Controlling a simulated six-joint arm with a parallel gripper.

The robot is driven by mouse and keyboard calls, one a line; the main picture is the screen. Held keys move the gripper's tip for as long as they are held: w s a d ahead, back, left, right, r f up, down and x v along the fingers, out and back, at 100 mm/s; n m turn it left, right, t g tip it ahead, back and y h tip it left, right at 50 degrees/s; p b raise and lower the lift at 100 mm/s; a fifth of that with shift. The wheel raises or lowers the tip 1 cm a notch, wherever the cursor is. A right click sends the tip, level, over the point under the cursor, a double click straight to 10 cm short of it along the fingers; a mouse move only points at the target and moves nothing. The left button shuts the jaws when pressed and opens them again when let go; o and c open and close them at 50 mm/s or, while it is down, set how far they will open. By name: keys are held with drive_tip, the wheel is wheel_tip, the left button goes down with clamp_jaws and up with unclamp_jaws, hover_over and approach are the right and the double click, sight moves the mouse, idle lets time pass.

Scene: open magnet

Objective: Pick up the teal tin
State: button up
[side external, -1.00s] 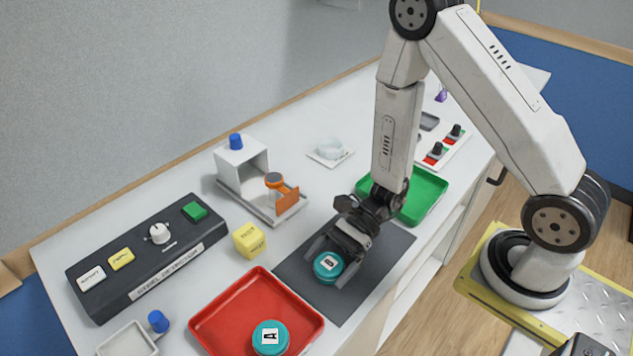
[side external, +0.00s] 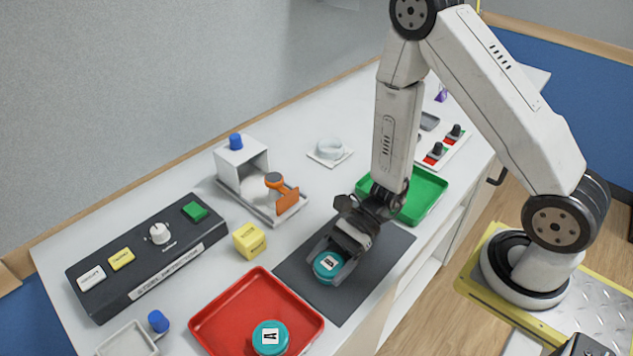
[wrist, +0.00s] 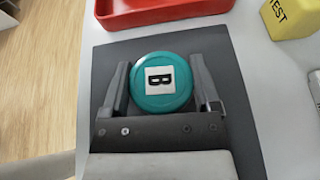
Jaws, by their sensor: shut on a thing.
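A round teal tin with a white "B" label (side external: 327,264) sits on the dark grey mat (side external: 385,262). It also shows in the wrist view (wrist: 161,83), between the two fingers. My gripper (side external: 330,268) is shut on this tin, with one finger on each side of it. The tin appears to be at mat level; I cannot tell whether it is clear of the mat. A second teal tin with an "A" label (side external: 270,338) lies in the red tray (side external: 228,312).
A yellow cube (side external: 249,240) stands behind the red tray. A black button panel (side external: 148,258) is at the left. A white stand with an orange part (side external: 287,200) is behind the mat. A green tray (side external: 428,192) lies behind my gripper, to the right.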

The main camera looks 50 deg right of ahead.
sight(329, 262)
drive_tip(key=shift+r, duration=0.2)
drive_tip(key=shift+r, duration=4.75)
drive_tip(key=shift+w, duration=0.1)
drive_tip(key=w+d+r+m+t, duration=0.2)
drive_tip(key=w, duration=0.4)
drive_tip(key=w+d+r+m+t+h, duration=0.1)
drive_tip(key=w+d+r+m+t, duration=0.1)
drive_tip(key=w, duration=0.5)
drive_tip(key=w+d+r+m+t+h, duration=0.1)
drive_tip(key=w+r+m+t, duration=0.1)
drive_tip(key=w, duration=0.5)
drive_tip(key=shift+w+d+t, duration=0.2)
drive_tip(key=shift+d+t, duration=0.1)
drive_tip(key=shift+d, duration=0.1)
drive_tip(key=shift+f, duration=0.2)
drive_tip(key=shift+f, duration=2.8)
